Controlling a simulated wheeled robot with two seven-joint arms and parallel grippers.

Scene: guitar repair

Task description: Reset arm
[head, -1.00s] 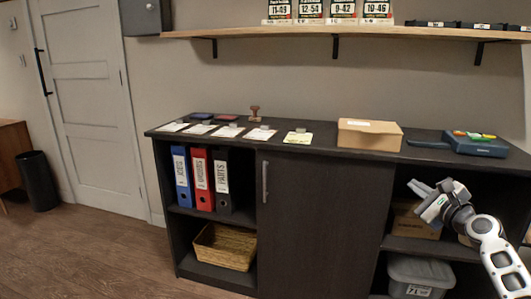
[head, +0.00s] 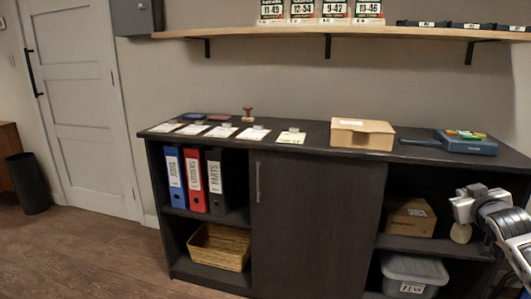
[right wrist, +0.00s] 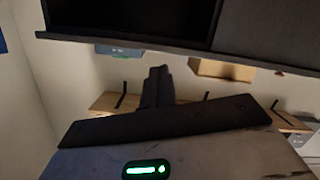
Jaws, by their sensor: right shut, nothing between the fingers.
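My right gripper (head: 466,207) is at the right of the head view, in front of the cabinet's open right-hand shelves. It holds nothing. In the right wrist view its dark fingers (right wrist: 157,88) are together, with only background around them. That view looks upside down, with the cabinet edge along the top. My right arm comes in from the lower right corner. My left gripper is in neither current view.
The dark cabinet (head: 318,220) stands close to my right gripper. On its top are a cardboard box (head: 362,133), a blue case (head: 466,144) and several papers. A carton (head: 408,219) and a grey bin (head: 413,273) sit on the right shelves.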

